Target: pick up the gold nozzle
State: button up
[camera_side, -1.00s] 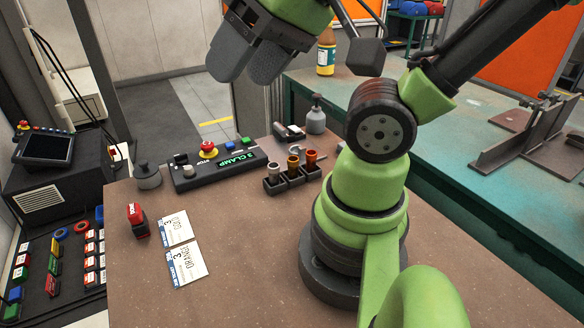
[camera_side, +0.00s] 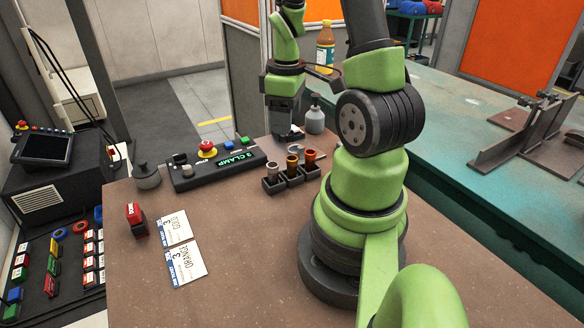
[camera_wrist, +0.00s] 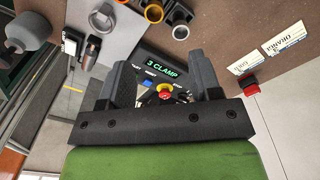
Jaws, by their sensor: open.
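The gold nozzle (camera_side: 292,165) stands upright in the middle of a dark three-cup rack on the brown table, between a silver nozzle (camera_side: 272,173) and an orange nozzle (camera_side: 310,159). My gripper (camera_side: 285,124) points down behind the rack, apart from the gold nozzle. In the wrist view my gripper (camera_wrist: 163,72) shows two spread fingers with nothing held between them.
The clamp panel (camera_side: 218,168) with a red stop button (camera_side: 207,148) lies left of the rack. A grey bottle (camera_side: 316,118) stands close right of my gripper. Labels (camera_side: 174,229) and a red-topped block (camera_side: 137,219) lie front left. The front middle table is bare.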

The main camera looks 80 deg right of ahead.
send_over(292, 158)
notch_tip(292, 158, down, 4)
jog(key=shift+f, duration=3.7)
jog(key=c, duration=1)
